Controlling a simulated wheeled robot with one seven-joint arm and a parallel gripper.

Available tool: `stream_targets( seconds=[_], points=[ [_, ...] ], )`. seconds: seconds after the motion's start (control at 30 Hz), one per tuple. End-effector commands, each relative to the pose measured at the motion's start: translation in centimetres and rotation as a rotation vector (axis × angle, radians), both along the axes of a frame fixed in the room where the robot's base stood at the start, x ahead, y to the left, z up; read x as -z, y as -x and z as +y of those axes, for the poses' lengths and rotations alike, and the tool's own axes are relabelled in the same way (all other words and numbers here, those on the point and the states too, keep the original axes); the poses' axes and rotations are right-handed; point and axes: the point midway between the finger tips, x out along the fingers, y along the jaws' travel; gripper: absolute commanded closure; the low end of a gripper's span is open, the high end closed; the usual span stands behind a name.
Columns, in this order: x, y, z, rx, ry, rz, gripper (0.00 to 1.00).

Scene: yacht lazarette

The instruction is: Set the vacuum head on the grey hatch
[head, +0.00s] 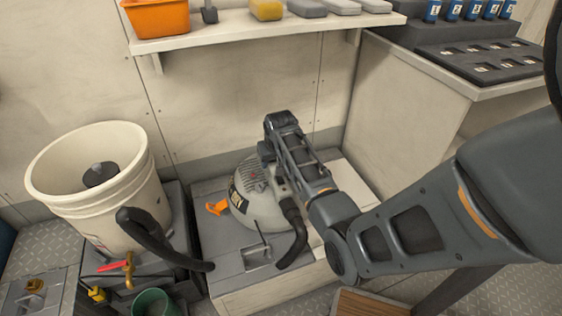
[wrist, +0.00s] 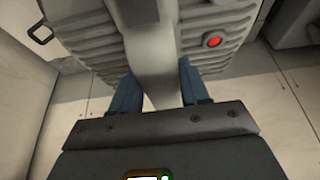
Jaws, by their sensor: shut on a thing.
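The vacuum head (head: 262,208) is a pale grey dome with ribbed vents, a dark label and an orange latch. It is upright over the grey hatch (head: 222,262), a flat lid with a metal latch. I cannot tell whether it touches the lid. My gripper (head: 265,160) is above the dome, partly hidden by my arm. In the wrist view, my gripper's blue fingers (wrist: 160,88) are shut on the handle of the vacuum head (wrist: 100,42), either side of the pale bar. A red button shows right of the handle.
A cream bucket (head: 108,200) stands left of the hatch, with a black hose (head: 165,245) in front. A green cup (head: 152,303) is at the lower left. A shelf (head: 240,28) with an orange bin (head: 158,17) overhangs behind. A bench (head: 425,75) is at right.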

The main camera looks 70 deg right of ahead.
Motion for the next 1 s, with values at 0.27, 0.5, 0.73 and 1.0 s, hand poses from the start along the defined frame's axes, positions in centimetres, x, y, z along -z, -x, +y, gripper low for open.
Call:
stream_targets(
  seconds=[0.27,0.5,0.73,1.0],
  points=[
    [0.9,-0.5,-0.2,0.000,0.005,-0.004,1.00],
    [3.7,-0.5,-0.2,0.000,0.005,-0.004,1.00],
    [3.8,-0.5,-0.2,0.000,0.006,-0.005,1.00],
    [4.4,-0.4,0.0,-0.001,0.000,0.000,0.49]
  ],
)
